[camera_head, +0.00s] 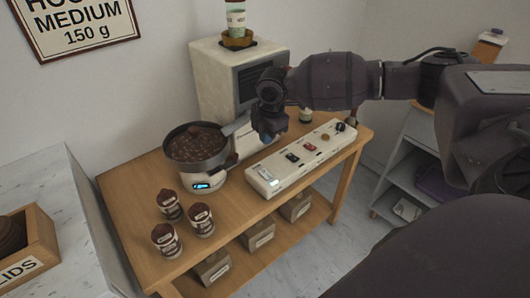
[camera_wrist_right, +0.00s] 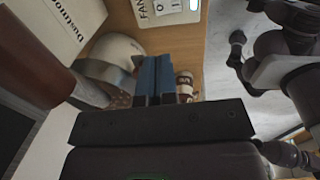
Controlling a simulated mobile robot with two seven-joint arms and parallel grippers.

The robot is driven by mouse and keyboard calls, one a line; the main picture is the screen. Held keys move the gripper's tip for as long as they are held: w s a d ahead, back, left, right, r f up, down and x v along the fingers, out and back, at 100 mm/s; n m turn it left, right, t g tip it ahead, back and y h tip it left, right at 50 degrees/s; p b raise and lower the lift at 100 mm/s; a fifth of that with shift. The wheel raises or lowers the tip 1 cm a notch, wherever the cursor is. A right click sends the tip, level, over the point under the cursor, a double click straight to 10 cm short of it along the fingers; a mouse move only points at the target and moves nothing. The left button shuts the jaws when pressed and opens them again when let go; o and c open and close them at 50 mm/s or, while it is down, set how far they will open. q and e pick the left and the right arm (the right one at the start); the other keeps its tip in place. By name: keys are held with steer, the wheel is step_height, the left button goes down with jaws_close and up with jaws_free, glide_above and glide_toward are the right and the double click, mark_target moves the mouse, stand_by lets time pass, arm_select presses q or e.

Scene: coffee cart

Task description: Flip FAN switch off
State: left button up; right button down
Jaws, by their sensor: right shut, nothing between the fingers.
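The white control panel (camera_head: 318,158) lies on the wooden cart, with a row of switches and knobs along its top. Its near-left end has a pale switch (camera_head: 265,174) and a small light. The wrist view shows the end of the panel (camera_wrist_right: 163,20) at the top edge, with part of a FAN label and 0 and 1 marks. The FAN switch's position is not clear. My right gripper (camera_head: 268,134) is above and behind the panel's left part, apart from it. Its blue fingers (camera_wrist_right: 156,70) are together and empty. My left gripper does not show in the head view.
A pan of dark beans (camera_head: 197,145) sits on a white heater (camera_head: 204,183) left of the panel. A white machine (camera_head: 215,85) stands behind. Several dark-lidded cups (camera_head: 166,240) stand at the cart's front left. Small boxes (camera_head: 258,235) fill the lower shelf.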

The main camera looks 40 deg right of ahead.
mark_target(263, 171)
steer(key=f, duration=0.4)
steer(key=w+f+b, duration=0.1)
steer(key=f, duration=0.3)
steer(key=f+b, duration=0.1)
steer(key=f, duration=0.3)
steer(key=shift+w+a+f, duration=0.1)
steer(key=shift+w+f, duration=0.05)
steer(key=shift+w, duration=0.05)
steer(key=shift+w+f, duration=0.1)
steer(key=shift+f, duration=0.45)
